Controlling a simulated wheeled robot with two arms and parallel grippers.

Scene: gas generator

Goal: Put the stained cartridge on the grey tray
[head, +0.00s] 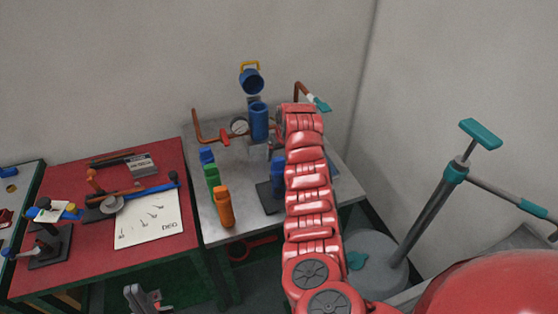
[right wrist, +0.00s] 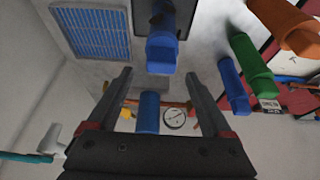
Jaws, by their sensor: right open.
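I cannot make out a stained cartridge for certain in either view. A blue cylindrical housing (head: 259,122) stands upright at the back of the grey table, its blue cap (head: 251,80) swung up. In the right wrist view a blue cylinder (right wrist: 148,112) shows between the fingers of my right gripper (right wrist: 158,73), which is open and empty; its depth is unclear. My red right arm hides that gripper in the head view. A grey-framed panel with a blue grid (right wrist: 95,32) lies at the wrist view's upper left; I cannot tell if it is the grey tray. My left gripper (head: 143,298) is low, away from the tables.
Blue, green (head: 212,175) and orange (head: 224,207) bottles line the grey table's left edge. A gauge (head: 239,126) and copper pipe (head: 200,130) adjoin the housing. Another blue piece (head: 278,172) stands on a black base. A red table (head: 60,185) holds tools; a pump handle (head: 480,134) rises right.

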